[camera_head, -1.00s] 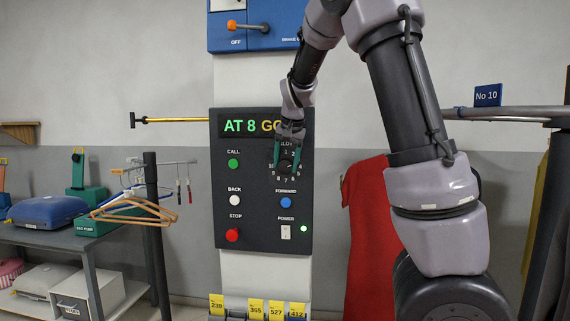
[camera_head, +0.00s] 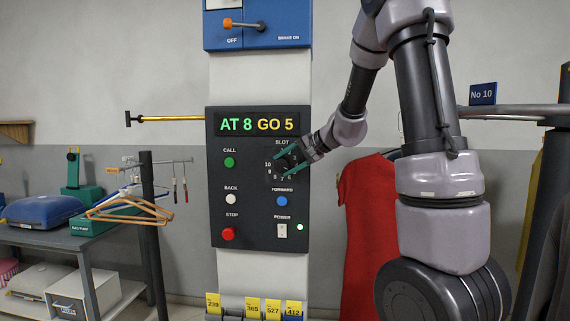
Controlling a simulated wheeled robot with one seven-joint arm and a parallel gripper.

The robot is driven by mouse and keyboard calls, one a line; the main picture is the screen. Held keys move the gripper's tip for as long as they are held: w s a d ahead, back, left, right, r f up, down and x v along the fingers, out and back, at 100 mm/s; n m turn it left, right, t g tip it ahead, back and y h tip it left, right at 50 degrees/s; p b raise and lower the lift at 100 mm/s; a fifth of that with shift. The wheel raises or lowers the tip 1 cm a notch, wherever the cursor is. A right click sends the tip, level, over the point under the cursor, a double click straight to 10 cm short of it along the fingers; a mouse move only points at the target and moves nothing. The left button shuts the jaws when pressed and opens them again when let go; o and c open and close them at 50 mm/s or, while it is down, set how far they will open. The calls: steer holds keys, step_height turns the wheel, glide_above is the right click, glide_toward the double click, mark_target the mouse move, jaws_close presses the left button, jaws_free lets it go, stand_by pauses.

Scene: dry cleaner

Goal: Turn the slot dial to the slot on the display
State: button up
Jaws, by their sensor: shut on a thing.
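The dark control panel (camera_head: 258,215) hangs on a white column. Its display (camera_head: 258,124) reads "AT 8" in green and "GO 5" in yellow. The slot dial (camera_head: 284,163) is a black knob under the word SLOT, ringed by numbers; 10, 9, 8, 7 and 6 show at the left and bottom. My gripper (camera_head: 288,162) comes in from the right with its teal fingers closed around the knob. The fingers and wrist hide the numbers on the right side. I cannot tell which number the knob points at.
Around the dial are the green CALL button (camera_head: 229,162), white BACK button (camera_head: 230,199), blue FORWARD button (camera_head: 282,201), red STOP button (camera_head: 228,234) and power switch (camera_head: 282,231). A red garment (camera_head: 368,220) hangs right of the panel. Hangers (camera_head: 128,207) are at the left.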

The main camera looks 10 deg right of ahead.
steer(key=shift+f+y, duration=0.2)
steer(key=shift+y, duration=0.1)
stand_by(0.4)
steer(key=o, duration=1.4)
steer(key=shift+c, duration=0.2)
steer(key=shift+r, duration=0.1)
steer(key=shift+s+d+r, duration=0.2)
steer(key=shift+s+d, duration=0.1)
steer(key=shift+d, duration=0.05)
steer(key=v, duration=0.9)
steer(key=shift+s+d, duration=0.25)
steer(key=shift+s, duration=0.2)
